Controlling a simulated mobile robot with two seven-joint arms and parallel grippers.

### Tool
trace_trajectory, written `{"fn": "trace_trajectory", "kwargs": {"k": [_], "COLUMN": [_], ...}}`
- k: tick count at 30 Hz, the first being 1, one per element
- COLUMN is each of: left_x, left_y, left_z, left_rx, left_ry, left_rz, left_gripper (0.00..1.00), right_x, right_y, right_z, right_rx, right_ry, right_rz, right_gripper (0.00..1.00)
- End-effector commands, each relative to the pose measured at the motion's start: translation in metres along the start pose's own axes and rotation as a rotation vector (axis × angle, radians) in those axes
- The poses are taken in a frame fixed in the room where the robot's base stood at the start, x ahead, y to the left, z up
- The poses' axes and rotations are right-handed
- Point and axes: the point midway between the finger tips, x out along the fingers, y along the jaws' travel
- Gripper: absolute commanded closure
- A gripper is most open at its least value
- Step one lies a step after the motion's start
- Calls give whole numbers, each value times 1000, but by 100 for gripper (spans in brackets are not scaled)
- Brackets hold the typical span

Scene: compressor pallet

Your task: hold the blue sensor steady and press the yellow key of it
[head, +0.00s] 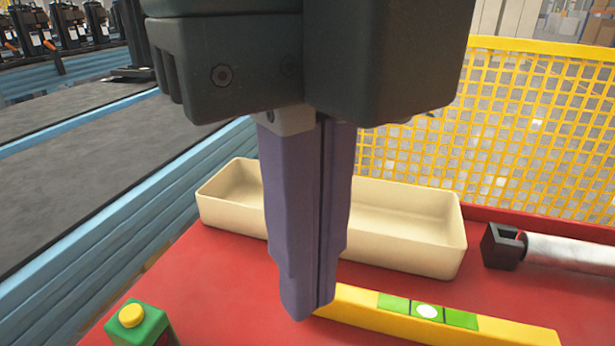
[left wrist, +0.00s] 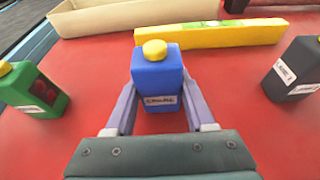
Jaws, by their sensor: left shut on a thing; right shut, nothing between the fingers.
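The blue sensor (left wrist: 157,82) stands upright on the red surface in the left wrist view, with a yellow key (left wrist: 154,50) on top and a white label on its front. My left gripper (left wrist: 158,90) is shut on it, one finger at each side. The blue sensor does not show in the head view. My right gripper (head: 306,308) fills the middle of the head view, pointing down, its purple fingers shut together with nothing between them. It does not show in the left wrist view, so its distance from the yellow key cannot be told.
A green sensor with a yellow key (head: 140,325) stands at left; a dark grey one (left wrist: 293,70) stands at right in the wrist view. A yellow level (head: 510,332) lies behind, before a cream bin (head: 410,250). A roller-like thing (head: 565,252) and yellow mesh (head: 520,130) are at right.

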Motion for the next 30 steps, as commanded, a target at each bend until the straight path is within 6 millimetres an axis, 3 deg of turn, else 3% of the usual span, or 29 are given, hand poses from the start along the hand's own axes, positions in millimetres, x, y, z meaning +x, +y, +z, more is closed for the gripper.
{"fn": "trace_trajectory", "kwargs": {"k": [11, 17, 24, 30], "left_x": [0, 0, 0, 0], "left_y": [0, 0, 0, 0], "left_z": [0, 0, 0, 0], "left_rx": [0, 0, 0, 0], "left_ry": [0, 0, 0, 0], "left_rz": [0, 0, 0, 0], "left_gripper": [100, 100, 100, 100], "right_x": [3, 9, -1, -10], "right_y": [3, 13, 0, -10], "right_z": [-1, -3, -4, -6], "right_rx": [69, 524, 1162, 1400], "right_ry": [-10, -43, -11, 21], "right_rz": [54, 366, 733, 865], "right_gripper": [100, 100, 100, 100]}}
